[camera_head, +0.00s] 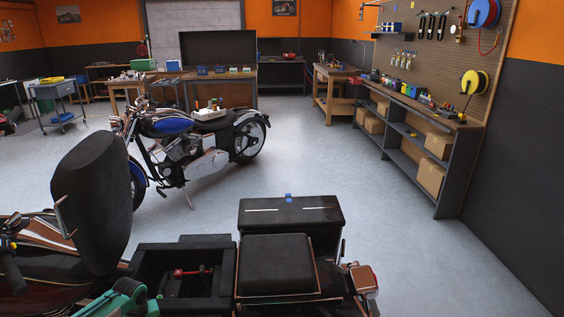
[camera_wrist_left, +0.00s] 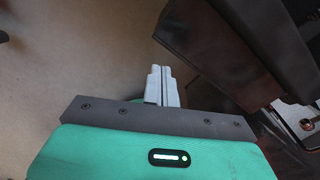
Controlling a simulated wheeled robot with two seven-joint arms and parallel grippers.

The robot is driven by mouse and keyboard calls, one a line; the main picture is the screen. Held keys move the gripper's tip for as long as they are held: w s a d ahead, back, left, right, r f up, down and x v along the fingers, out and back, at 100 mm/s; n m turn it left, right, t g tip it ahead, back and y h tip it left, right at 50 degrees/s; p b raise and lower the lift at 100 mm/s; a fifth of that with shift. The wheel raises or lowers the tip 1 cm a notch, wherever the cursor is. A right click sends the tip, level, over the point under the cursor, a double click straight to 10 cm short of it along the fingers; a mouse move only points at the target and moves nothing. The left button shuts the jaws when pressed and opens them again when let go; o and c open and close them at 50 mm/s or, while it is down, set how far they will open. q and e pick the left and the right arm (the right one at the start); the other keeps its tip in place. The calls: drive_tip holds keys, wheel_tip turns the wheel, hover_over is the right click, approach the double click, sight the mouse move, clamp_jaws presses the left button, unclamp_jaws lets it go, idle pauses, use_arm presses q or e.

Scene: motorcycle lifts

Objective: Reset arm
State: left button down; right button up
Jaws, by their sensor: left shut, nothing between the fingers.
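My left gripper (camera_wrist_left: 166,70) shows in the left wrist view with its two grey fingers together and nothing between them. It is beside the dark panels of a vehicle (camera_wrist_left: 215,50), apart from them as far as I can tell. In the head view part of my green left arm (camera_head: 122,299) is at the bottom left, in front of a motorcycle. Its gripper cannot be made out there. My right arm and gripper are in neither view.
Close in front stands a motorcycle with a raised black seat (camera_head: 95,200), an open black compartment (camera_head: 150,262) holding a red item (camera_head: 194,271), and a dark case (camera_head: 290,211). A blue motorcycle (camera_head: 190,145) stands beyond. A shelf bench (camera_head: 420,150) lines the right wall. Floor right of centre is clear.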

use_arm(q)
drive_tip(key=s+d+f+n+t, duration=0.1)
drive_tip(key=s+d+f+n, duration=0.3)
drive_tip(key=s+f+n, duration=0.6)
drive_tip(key=s+d+f+n, duration=0.45)
drive_tip(key=s+f, duration=0.65)
drive_tip(key=f, duration=0.6)
drive_tip(key=s+d+f+n, duration=0.2)
drive_tip(key=s+f+n, duration=0.1)
drive_tip(key=s, duration=0.8)
drive_tip(key=s+d+f+n, duration=0.3)
drive_tip(key=s+f+n, duration=0.1)
drive_tip(key=s, duration=0.8)
drive_tip(key=s+d+f+n, duration=0.3)
drive_tip(key=s+n, duration=0.2)
drive_tip(key=s, duration=0.7)
drive_tip(key=shift+d+f+n+g+h, duration=0.25)
drive_tip(key=shift+f+n+g+h, duration=0.05)
drive_tip(key=shift+f+n+g, duration=0.1)
drive_tip(key=shift+w, duration=0.1)
